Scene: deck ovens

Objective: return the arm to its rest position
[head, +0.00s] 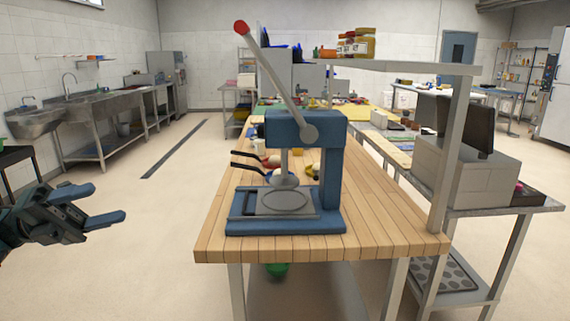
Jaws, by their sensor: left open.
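My left gripper (100,205) is at the left edge of the head view, with its two blue-tipped fingers apart and nothing between them. It is out over the open floor, to the left of the wooden table (225,240) and clear of it. My left arm comes in from the left edge, and most of it is out of frame. My right gripper does not show.
A blue press (335,185) with a red-knobbed lever (265,75) stands at the table's near end. A metal shelf post (452,150) rises at the table's right. Steel sinks (85,108) line the left wall. The floor between is free.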

